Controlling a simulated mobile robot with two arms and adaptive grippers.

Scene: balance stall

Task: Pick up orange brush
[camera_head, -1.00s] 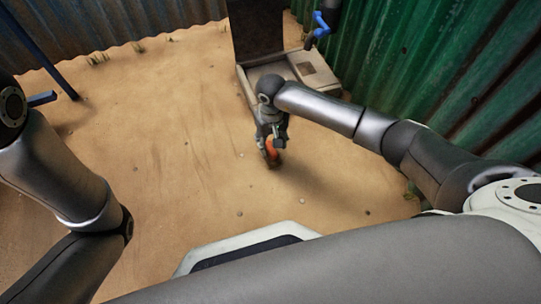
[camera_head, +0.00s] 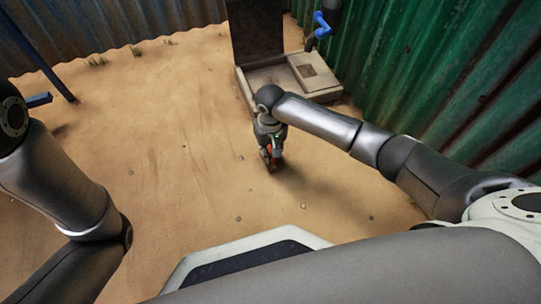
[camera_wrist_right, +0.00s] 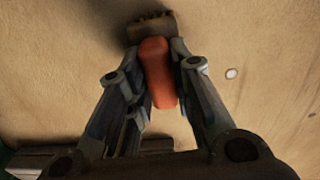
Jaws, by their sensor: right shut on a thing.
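The orange brush (camera_wrist_right: 157,72) shows in the right wrist view, with an orange handle and a dark brown bristle head (camera_wrist_right: 152,27) at its far end. My right gripper (camera_wrist_right: 160,60) is shut on it, one finger on each side of the handle. In the head view the right gripper (camera_head: 270,157) points down over the sandy ground, and only a bit of orange (camera_head: 268,150) shows between its fingers. I cannot tell whether the brush touches the ground. My left arm is at the left edge of the head view, and its gripper is out of view.
A stone basin (camera_head: 310,83) with a dark back panel (camera_head: 256,30) and a blue-handled tap (camera_head: 321,24) stands just behind the right gripper. A green corrugated wall (camera_head: 450,80) is on the right. Open sand (camera_head: 170,130) lies to the left.

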